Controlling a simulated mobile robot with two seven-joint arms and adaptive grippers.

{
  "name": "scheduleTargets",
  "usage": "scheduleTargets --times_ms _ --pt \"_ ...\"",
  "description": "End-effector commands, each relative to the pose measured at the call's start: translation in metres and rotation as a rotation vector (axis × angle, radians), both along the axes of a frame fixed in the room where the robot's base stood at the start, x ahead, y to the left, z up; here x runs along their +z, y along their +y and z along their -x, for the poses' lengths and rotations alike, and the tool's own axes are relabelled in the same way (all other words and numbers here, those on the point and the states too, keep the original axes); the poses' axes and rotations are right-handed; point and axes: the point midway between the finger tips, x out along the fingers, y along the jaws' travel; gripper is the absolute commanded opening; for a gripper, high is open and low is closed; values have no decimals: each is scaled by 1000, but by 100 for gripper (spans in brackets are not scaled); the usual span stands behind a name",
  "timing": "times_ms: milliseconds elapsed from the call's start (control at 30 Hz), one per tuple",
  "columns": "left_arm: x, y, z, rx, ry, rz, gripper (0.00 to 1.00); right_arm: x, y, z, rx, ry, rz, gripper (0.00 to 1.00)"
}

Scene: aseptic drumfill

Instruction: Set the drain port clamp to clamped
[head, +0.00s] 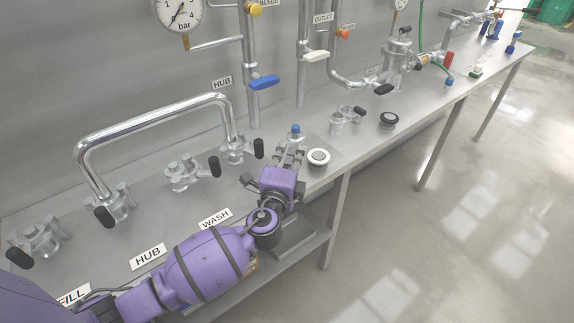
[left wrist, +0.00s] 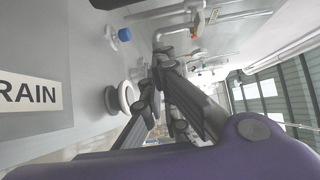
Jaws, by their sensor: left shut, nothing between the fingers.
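My left gripper (head: 289,154) is shut and empty, low over the bench's front edge. Its dark fingers (left wrist: 158,75) also show in the left wrist view. A sign reading "RAIN" (left wrist: 30,95), its first letter cut off, is on the bench at the left of that view. In the head view this sign does not show. A clamp fitting (head: 338,122) with a black-knobbed handle (head: 359,111) stands beyond the gripper, to its right. Another clamp fitting (head: 236,151) stands left of the gripper. I cannot tell for certain which fitting is the drain port clamp, or its setting.
A blue-capped piece (head: 295,133) and a white ring (head: 318,158) stand close to the gripper. A black round part (head: 389,119) lies farther right. A bent pipe (head: 150,112) joins two fittings at left. Blue (head: 263,82) and white (head: 316,56) valve handles are behind.

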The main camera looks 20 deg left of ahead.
Motion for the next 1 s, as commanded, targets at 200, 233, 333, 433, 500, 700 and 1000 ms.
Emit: scheduleTargets --times_ms 200,233,333,433,500,700,1000 --pt "1 29 13 3 1 -5 0 8 1 -4 9 -9 -1 0" --pt "0 30 14 3 1 -5 0 8 1 -3 9 -7 -1 0" --pt "-1 33 15 2 3 -2 0 6 1 0 9 0 -1 0" --pt "-2 34 16 2 4 -2 0 3 1 3 8 7 -1 0" --pt "-2 34 16 2 4 -2 0 3 1 3 8 9 -1 0" --pt "-3 35 16 -4 5 -3 0 2 1 4 4 9 -1 0" --pt "-11 50 35 -205 14 -4 0 -12 -3 10 -11 18 3 0"
